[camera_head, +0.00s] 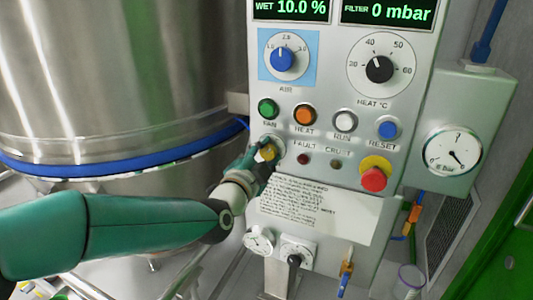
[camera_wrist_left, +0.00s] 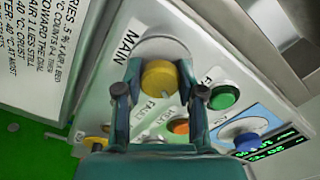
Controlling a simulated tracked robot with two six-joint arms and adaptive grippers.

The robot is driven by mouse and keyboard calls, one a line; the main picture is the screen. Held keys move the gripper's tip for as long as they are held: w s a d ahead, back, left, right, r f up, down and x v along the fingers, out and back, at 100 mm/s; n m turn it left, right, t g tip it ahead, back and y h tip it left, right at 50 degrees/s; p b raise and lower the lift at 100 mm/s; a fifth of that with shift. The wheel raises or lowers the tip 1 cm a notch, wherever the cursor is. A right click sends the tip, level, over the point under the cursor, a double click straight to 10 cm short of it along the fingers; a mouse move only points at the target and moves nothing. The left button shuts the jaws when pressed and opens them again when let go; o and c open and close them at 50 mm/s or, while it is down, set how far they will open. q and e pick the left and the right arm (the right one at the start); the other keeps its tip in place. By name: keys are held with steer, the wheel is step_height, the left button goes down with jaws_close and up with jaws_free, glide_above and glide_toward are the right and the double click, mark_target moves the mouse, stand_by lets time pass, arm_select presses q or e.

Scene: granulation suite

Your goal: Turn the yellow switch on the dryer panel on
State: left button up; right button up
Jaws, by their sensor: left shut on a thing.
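The yellow switch (camera_head: 268,152) is a round knob at the lower left of the grey dryer panel (camera_head: 330,110), below the green FAN button. In the left wrist view the yellow switch (camera_wrist_left: 159,78) sits on a round pale plate beside the label MAIN. My left gripper (camera_head: 264,156) is at the switch, with one finger on each side of it, shut on it. In the head view the gripper partly hides the switch. My right gripper is not in view.
Close by are the green FAN button (camera_head: 268,109), orange HEAT button (camera_head: 305,114), white RUN button (camera_head: 345,121) and blue RESET button (camera_head: 388,129). A red emergency stop (camera_head: 374,176) is at lower right. A steel vessel (camera_head: 110,70) stands left of the panel.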

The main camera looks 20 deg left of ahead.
arm_select(q)
steer(key=shift+d+f, duration=0.1)
steer(key=shift+f, duration=0.05)
steer(key=o, duration=1.2)
steer(key=shift+c, duration=0.2)
steer(key=shift+s, duration=0.1)
steer(key=s, duration=1.2)
steer(key=shift+w, duration=0.1)
